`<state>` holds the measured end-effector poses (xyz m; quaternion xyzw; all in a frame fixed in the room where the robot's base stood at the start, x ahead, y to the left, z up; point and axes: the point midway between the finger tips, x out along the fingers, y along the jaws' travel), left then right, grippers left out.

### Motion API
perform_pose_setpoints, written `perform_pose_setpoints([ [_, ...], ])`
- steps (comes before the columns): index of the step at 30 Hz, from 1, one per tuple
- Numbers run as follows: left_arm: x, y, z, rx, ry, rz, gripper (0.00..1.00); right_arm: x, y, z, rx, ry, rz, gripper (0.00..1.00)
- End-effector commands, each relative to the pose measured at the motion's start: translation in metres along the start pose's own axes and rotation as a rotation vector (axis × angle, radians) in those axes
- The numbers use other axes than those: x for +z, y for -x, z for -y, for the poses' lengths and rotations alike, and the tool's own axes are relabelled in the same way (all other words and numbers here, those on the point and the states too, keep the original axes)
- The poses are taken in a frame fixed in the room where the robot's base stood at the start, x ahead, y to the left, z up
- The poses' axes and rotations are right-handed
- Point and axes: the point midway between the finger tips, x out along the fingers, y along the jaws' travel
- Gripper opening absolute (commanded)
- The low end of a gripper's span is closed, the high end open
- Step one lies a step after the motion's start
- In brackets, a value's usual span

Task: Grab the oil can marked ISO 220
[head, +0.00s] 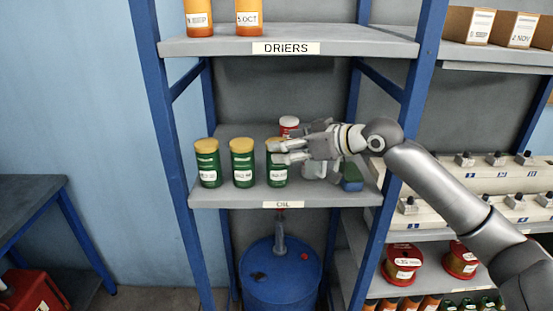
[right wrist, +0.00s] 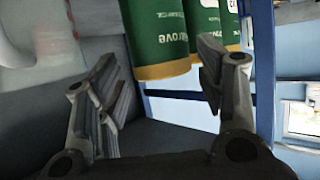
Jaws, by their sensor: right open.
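Three green oil cans with yellow lids stand in a row on the shelf marked OIL: a left can (head: 208,163), a middle can (head: 242,163) and a right can (head: 277,176). Their white labels are too small to read, so I cannot tell which is ISO 220. My right gripper (head: 276,152) is open at the right can, its fingers covering part of that can's upper side. In the right wrist view, my open right gripper (right wrist: 158,85) has a green can (right wrist: 158,40) beyond the gap between its fingers and another green can (right wrist: 208,22) near the right finger. My left gripper is out of view.
A red-and-white can (head: 289,124) stands behind. Blue posts (head: 172,130) frame the shelf. The DRIERS shelf (head: 200,47) with orange cans is above; a blue drum (head: 280,276) is below.

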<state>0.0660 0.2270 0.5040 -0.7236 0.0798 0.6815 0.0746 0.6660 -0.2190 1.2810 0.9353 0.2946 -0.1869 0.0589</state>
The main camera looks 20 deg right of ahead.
Motion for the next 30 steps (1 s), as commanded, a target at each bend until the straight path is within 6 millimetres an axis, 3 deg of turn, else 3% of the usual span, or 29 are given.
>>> perform_pose_setpoints([
  [1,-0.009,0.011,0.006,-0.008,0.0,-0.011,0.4,-0.004,-0.005,0.001,-0.002,-0.002,0.001,0.63],
  [7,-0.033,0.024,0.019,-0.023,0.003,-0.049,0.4,-0.002,-0.032,0.002,-0.001,-0.003,0.0,0.63],
  [17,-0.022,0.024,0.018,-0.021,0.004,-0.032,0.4,0.001,-0.04,0.002,0.001,0.001,0.0,0.62],
  [28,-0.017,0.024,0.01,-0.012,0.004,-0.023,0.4,0.001,-0.039,0.002,0.0,0.0,0.0,0.14],
  [30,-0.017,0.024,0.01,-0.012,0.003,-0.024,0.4,-0.001,-0.039,0.001,0.001,0.001,-0.004,0.13],
])
